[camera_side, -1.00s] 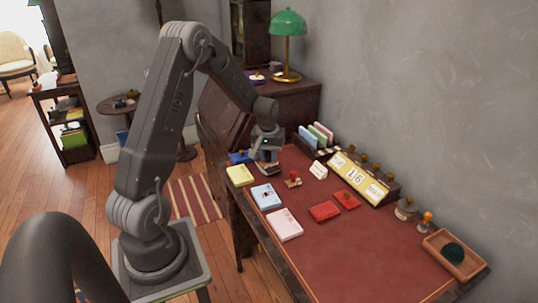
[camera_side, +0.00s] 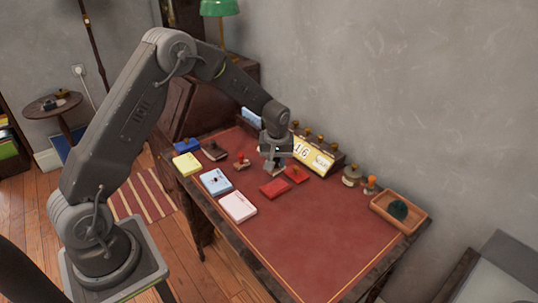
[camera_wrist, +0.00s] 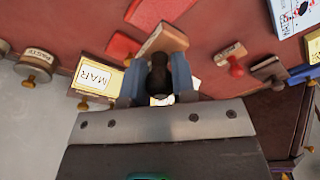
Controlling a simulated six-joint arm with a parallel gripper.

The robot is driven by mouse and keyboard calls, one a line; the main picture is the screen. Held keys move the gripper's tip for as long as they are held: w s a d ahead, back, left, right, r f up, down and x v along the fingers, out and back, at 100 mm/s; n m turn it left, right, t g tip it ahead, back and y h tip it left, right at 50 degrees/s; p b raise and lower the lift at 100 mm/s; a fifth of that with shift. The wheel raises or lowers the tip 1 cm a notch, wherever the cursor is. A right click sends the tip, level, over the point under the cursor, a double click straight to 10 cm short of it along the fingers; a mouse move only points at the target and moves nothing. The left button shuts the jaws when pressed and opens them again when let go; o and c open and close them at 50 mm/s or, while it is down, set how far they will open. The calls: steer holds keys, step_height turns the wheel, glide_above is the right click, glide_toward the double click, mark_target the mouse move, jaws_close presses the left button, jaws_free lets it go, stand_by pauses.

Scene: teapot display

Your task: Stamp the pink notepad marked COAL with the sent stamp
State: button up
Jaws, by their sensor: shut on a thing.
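My gripper (camera_side: 274,168) is shut on a stamp with a dark handle and a wooden block (camera_wrist: 170,38). It holds the stamp above the red desk top, between the red-handled stamp and the red pads; its face and any SENT mark are hidden. The wrist view shows the two fingers (camera_wrist: 157,80) around the handle. The pink notepad (camera_side: 238,206) lies flat near the desk's front edge, left of and nearer than my gripper. Its marking is too small to read.
A blue notepad (camera_side: 216,182) and a yellow one (camera_side: 187,165) lie beside the pink one. A dark ink pad (camera_side: 214,151), red-handled stamp (camera_side: 242,161) and red pads (camera_side: 275,188) lie nearby. The calendar (camera_side: 318,158) stands behind. A wooden tray (camera_side: 399,211) is at right.

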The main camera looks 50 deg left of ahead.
mark_target(276, 168)
steer(key=shift+f, duration=2.45)
steer(key=shift+f, duration=0.6)
steer(key=shift+r, duration=3.55)
steer(key=s+a, duration=0.1)
steer(key=s, duration=1.3)
steer(key=shift+s+f, duration=0.1)
steer(key=shift+f, duration=2.95)
steer(key=shift+a+f, duration=0.1)
steer(key=shift+f, duration=0.4)
